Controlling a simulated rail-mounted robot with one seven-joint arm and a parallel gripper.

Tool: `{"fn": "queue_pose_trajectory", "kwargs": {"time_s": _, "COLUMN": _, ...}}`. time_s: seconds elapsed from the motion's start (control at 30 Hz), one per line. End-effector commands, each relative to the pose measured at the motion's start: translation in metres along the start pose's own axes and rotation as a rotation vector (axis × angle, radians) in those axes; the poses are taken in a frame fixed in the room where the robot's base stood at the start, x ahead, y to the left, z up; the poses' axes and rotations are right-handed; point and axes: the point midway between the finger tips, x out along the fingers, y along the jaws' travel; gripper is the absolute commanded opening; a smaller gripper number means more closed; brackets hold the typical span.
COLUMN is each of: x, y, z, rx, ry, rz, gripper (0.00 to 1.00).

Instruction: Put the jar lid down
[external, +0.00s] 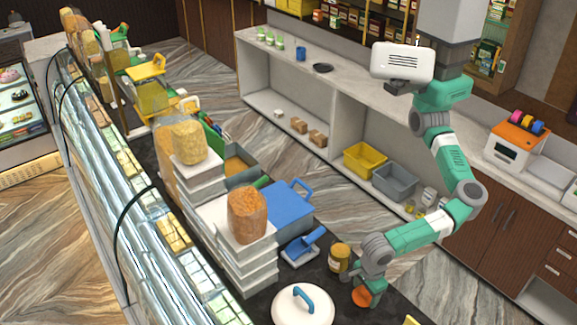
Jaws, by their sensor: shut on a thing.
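My gripper (363,287) points down over the dark counter (340,292) near the bottom of the external view. It is shut on an orange round lid (361,297), which I take as the jar lid. The lid is at or just above the counter top; I cannot tell whether it touches. A jar (339,260) with brownish-yellow contents stands just behind and to the left of my gripper. The fingers are mostly hidden by the gripper body.
A large white round cover (303,312) with a blue handle lies to the left of my gripper. A blue scoop (303,247), a blue box (284,207) and stacked white boxes (257,262) topped by an orange-brown snack tub (247,213) stand farther left. Dark counter shows between cover and gripper.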

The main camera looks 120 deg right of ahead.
Motion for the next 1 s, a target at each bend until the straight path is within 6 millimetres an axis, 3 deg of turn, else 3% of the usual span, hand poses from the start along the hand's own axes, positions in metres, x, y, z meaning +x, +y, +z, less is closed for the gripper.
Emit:
{"fn": "queue_pose_trajectory", "kwargs": {"time_s": 0.23, "x": 0.005, "y": 0.0, "z": 0.0, "rx": -0.001, "ry": 0.0, "rz": 0.0, "gripper": 0.47}}
{"fn": "queue_pose_trajectory", "kwargs": {"time_s": 0.27, "x": 0.003, "y": 0.0, "z": 0.0, "rx": -0.001, "ry": 0.0, "rz": 0.0, "gripper": 0.74}}
{"fn": "queue_pose_trajectory", "kwargs": {"time_s": 0.33, "x": 0.003, "y": 0.0, "z": 0.0, "rx": -0.001, "ry": 0.0, "rz": 0.0, "gripper": 0.88}}
{"fn": "queue_pose_trajectory", "kwargs": {"time_s": 0.37, "x": 0.003, "y": 0.0, "z": 0.0, "rx": -0.001, "ry": 0.0, "rz": 0.0, "gripper": 0.9}}
{"fn": "queue_pose_trajectory", "kwargs": {"time_s": 0.7, "x": -0.005, "y": 0.001, "z": 0.0, "rx": -0.001, "ry": 0.0, "rz": 0.002, "gripper": 0.9}}
{"fn": "queue_pose_trajectory", "kwargs": {"time_s": 1.0, "x": -0.077, "y": 0.001, "z": 0.0, "rx": -0.002, "ry": -0.002, "rz": 0.004, "gripper": 0.9}}
